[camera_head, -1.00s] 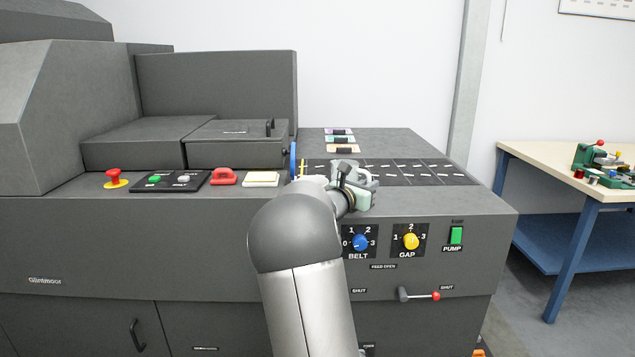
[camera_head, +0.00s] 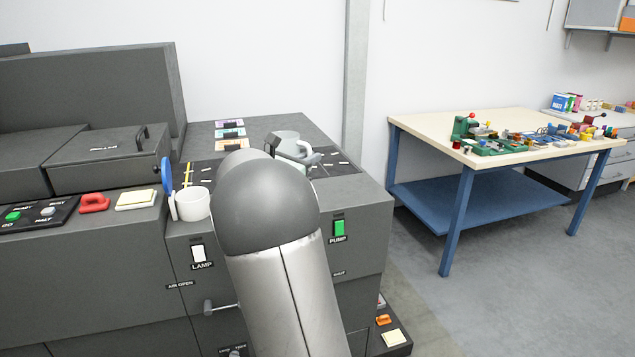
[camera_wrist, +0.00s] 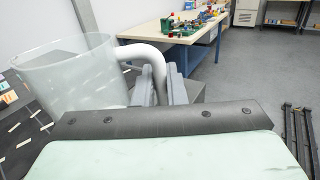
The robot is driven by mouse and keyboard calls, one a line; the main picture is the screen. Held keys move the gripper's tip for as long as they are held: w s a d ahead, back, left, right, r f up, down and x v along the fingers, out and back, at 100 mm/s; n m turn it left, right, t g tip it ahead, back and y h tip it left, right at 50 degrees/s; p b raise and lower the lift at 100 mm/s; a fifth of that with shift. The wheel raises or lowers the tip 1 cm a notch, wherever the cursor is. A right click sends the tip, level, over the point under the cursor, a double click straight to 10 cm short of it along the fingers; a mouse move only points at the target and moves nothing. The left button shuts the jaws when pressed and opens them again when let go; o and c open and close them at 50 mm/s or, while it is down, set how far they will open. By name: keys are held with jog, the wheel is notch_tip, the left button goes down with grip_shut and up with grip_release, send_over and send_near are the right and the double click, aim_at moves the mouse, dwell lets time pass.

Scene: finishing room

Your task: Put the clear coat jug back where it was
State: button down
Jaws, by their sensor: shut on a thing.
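The clear coat jug (camera_wrist: 72,78) is a translucent, wide-mouthed vessel with a thick white handle (camera_wrist: 150,55). My gripper (camera_wrist: 163,88) is shut on that handle, with the jug on its left in the wrist view. In the head view the jug (camera_head: 291,142) shows behind my arm, over the dark marked strip on the machine's top. My gripper (camera_head: 308,157) is beside it, partly hidden by my arm. The jug looks upright. I cannot tell whether its base touches the surface.
A white cup (camera_head: 193,204) stands at the machine's front edge beside a blue disc (camera_head: 167,174). Colored cards (camera_head: 229,132) lie on the machine's top behind. A blue-legged workbench (camera_head: 465,190) with small parts stands at right, with open floor (camera_head: 520,285) in front.

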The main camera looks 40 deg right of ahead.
jog(key=shift+w+d+f+p, duration=0.35)
jog(key=shift+w+d+f, duration=1)
jog(key=shift+f, duration=0.6)
jog(key=shift+w+d+f+p, duration=0.35)
jog(key=shift+w+d+f, duration=0.75)
jog(key=shift+w+f, duration=0.65)
jog(key=shift+w+d+f+p, duration=0.35)
jog(key=shift+w+d+f, duration=0.85)
jog(key=shift+f, duration=0.95)
jog(key=shift+f, duration=0.1)
jog(key=shift+f, duration=0.15)
jog(key=c, duration=1.5)
grip_release()
